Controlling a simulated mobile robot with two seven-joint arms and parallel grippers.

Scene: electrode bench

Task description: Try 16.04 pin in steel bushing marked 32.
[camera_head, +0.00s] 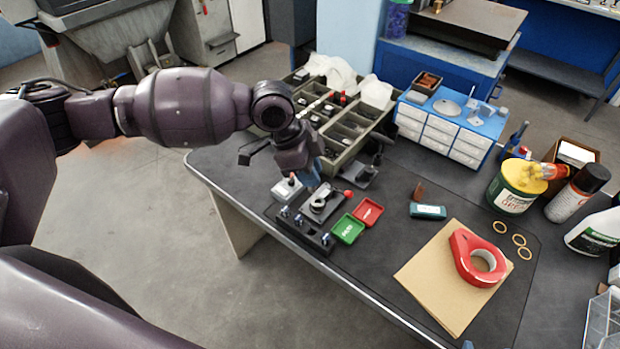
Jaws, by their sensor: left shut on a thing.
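My left gripper (309,176) comes in from the left and points down over the black fixture block (290,227) at the table's front left edge. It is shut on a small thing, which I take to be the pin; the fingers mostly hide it. A ring-shaped steel bushing (319,204) shows on the fixture, just below the gripper's fingertips. Its marking is too small to read. I cannot tell whether the pin touches the bushing or is above it. My right gripper is not in view.
A grey block (288,190) stands left of the bushing. Green (347,229) and red (368,212) trays lie to its right. A compartment tray (345,140) and a blue drawer unit (447,125) stand behind.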

